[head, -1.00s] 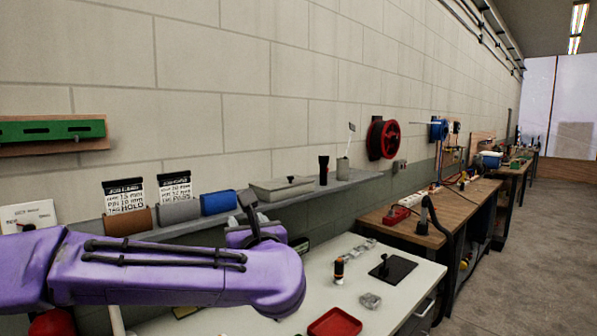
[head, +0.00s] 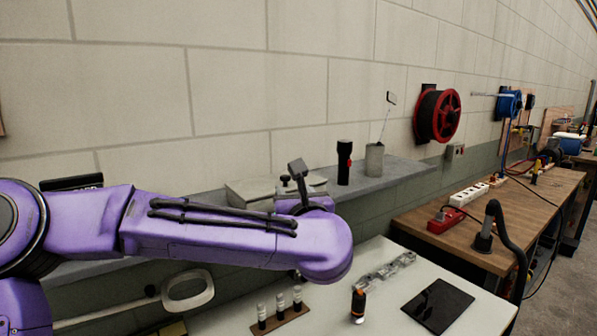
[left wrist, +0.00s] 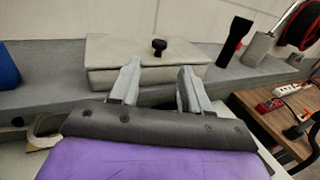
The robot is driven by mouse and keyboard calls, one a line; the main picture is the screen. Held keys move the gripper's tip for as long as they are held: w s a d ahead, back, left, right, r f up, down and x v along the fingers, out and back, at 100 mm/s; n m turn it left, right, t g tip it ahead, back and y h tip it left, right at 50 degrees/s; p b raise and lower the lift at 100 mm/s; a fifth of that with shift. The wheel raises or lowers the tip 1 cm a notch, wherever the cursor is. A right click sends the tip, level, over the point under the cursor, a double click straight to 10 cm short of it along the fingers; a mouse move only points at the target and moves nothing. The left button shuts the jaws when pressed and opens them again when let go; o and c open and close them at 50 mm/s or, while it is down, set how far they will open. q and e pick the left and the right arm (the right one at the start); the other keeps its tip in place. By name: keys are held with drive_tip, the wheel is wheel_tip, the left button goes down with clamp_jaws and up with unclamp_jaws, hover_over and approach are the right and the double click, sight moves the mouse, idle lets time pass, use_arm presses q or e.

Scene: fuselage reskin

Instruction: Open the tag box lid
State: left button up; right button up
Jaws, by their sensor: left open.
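The tag box (left wrist: 150,75) is a grey, low box on the wall ledge. Its flat lid (left wrist: 120,48) is shut and carries a small black knob (left wrist: 159,46). In the head view the box (head: 250,191) is partly hidden behind my left arm. My left gripper (left wrist: 158,72) is open and empty, its two grey fingers pointing at the front of the box, one on each side of the knob's line. I cannot tell whether the fingers touch the box. In the head view only a part of the left gripper (head: 298,172) shows above the purple arm. My right gripper is not in view.
On the ledge (head: 400,172), right of the box, stand a black flashlight (head: 344,163) and a grey cup (head: 374,160). Below are a rack of small vials (head: 280,318), an orange-black tool (head: 358,305) and a black pad (head: 438,305) on the white table. A blue item (left wrist: 8,68) lies left.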

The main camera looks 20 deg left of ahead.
sight(286, 177)
use_arm(q)
drive_tip(key=p+x, duration=0.1)
drive_tip(key=x, duration=0.2)
drive_tip(key=p+x, duration=0.2)
drive_tip(key=x, duration=0.2)
drive_tip(key=p+x, duration=0.2)
drive_tip(key=x, duration=0.1)
drive_tip(key=shift+w+a+r, duration=0.1)
drive_tip(key=shift+a+r, duration=0.1)
drive_tip(key=shift+r, duration=0.1)
clamp_jaws()
